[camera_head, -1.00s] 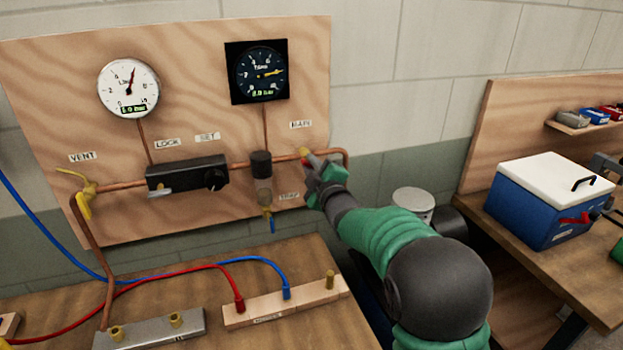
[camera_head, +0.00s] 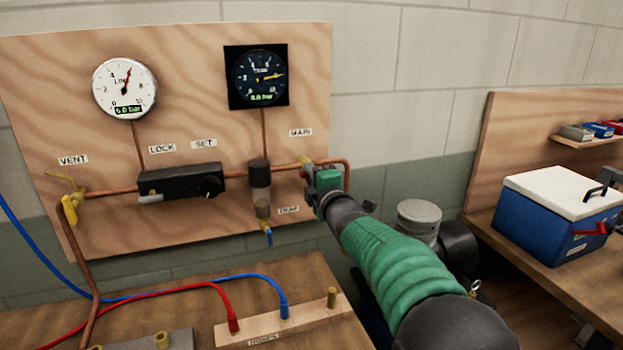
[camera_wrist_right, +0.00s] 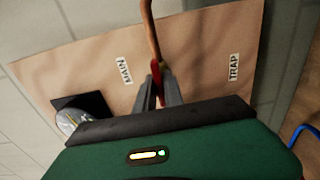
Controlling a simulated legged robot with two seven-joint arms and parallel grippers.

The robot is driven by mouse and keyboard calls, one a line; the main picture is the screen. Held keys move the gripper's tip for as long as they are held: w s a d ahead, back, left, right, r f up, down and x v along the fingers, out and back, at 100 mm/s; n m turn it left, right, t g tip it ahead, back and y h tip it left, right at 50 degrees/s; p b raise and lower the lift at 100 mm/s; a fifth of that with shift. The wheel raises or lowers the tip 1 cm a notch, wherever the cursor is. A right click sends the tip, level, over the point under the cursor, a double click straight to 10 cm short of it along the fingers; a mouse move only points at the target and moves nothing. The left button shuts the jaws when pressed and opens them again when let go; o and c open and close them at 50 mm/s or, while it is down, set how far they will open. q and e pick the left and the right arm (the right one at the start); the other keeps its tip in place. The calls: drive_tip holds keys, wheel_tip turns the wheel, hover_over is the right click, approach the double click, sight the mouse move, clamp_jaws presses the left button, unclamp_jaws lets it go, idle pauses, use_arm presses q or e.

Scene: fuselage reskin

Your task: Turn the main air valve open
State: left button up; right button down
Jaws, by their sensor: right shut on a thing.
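The main air valve (camera_head: 306,161) sits on the copper pipe under the MAIN label at the board's right side; a small brass-yellow part of it shows. My right gripper (camera_head: 310,190) reaches it from the lower right and hides most of it. In the right wrist view, the two grey fingers of my right gripper (camera_wrist_right: 158,90) are closed around the red valve handle (camera_wrist_right: 156,72), just below the copper pipe. How far the handle is turned is hard to tell. My left gripper is not in view.
The board carries a white gauge (camera_head: 125,88), a dark gauge (camera_head: 257,76), a black regulator (camera_head: 180,181), a trap (camera_head: 261,185) and a yellow vent valve (camera_head: 69,208). Hoses cross the bench below. A blue cooler-like box (camera_head: 558,215) stands on the right bench.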

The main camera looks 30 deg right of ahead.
drive_tip(key=shift+a+f, duration=0.1)
drive_tip(key=shift+f, duration=0.35)
drive_tip(key=c, duration=1.7)
unclamp_jaws()
drive_tip(key=shift+o, duration=0.9)
drive_tip(key=shift+r, duration=0.1)
drive_tip(key=shift+a+r, duration=0.1)
drive_tip(key=shift+s, duration=0.1)
drive_tip(key=b+v, duration=0.2)
drive_tip(key=v, duration=1.4)
drive_tip(key=shift+s, duration=0.3)
